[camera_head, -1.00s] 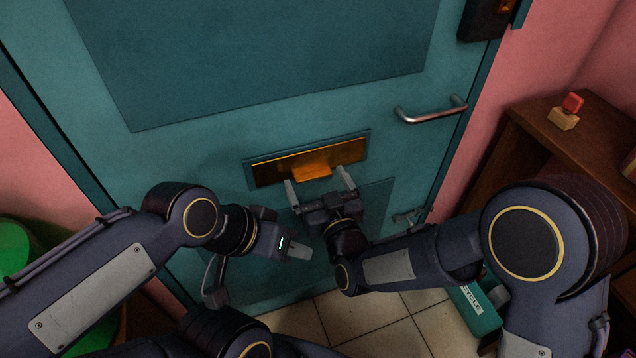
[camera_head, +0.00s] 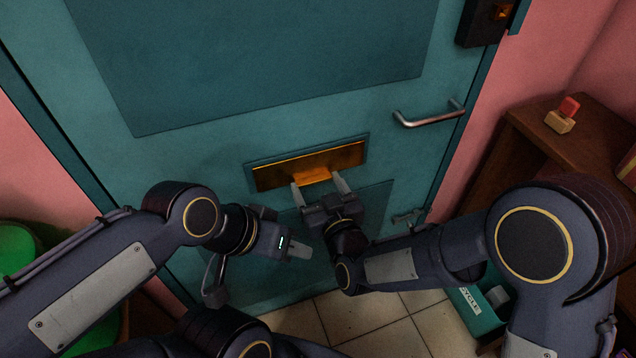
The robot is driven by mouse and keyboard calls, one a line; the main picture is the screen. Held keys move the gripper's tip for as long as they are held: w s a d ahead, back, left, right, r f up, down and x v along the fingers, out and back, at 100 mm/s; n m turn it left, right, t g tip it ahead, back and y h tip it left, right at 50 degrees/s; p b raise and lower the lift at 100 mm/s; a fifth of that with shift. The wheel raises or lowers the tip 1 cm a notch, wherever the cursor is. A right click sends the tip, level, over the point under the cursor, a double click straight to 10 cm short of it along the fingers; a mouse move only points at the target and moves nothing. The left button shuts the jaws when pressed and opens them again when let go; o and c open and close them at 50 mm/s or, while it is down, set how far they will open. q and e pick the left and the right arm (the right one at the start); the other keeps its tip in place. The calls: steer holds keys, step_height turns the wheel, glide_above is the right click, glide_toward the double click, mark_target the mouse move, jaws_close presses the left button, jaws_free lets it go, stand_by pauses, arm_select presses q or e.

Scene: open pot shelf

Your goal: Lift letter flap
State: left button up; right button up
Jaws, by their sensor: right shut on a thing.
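The brass letter flap (camera_head: 280,171) sits in a framed slot low on the teal door (camera_head: 280,60). An orange-brass tab (camera_head: 311,175) sticks out from its lower middle. My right gripper (camera_head: 319,187) is at the tab, its two pale fingers closed in on the tab's two sides; it is shut on the flap by this tab. Whether the flap is tilted at all is hard to tell. My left gripper (camera_head: 299,248) is lower and to the left, apart from the flap, its fingers seen edge-on, so its opening cannot be told.
A metal door handle (camera_head: 430,117) is at the upper right of the flap. A wooden cabinet (camera_head: 535,135) stands at the right with a small red and tan block item (camera_head: 562,115) on top. A teal recycle box (camera_head: 472,310) is on the tiled floor (camera_head: 385,328). A green object (camera_head: 18,250) is far left.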

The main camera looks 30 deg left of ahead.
step_height(320, 180, up, 10)
steer(key=s+d+g+h+p, duration=0.1)
steer(key=g+h+p, duration=1)
steer(key=p, duration=1.9)
steer(key=shift+d+h+p, duration=0.2)
steer(key=shift+h+p, duration=0.15)
steer(key=shift+h, duration=0.55)
steer(key=shift+s, duration=0.1)
steer(key=o, duration=1.4)
step_height(320, 180, up, 8)
steer(key=b, duration=0.1)
steer(key=shift+b, duration=0.35)
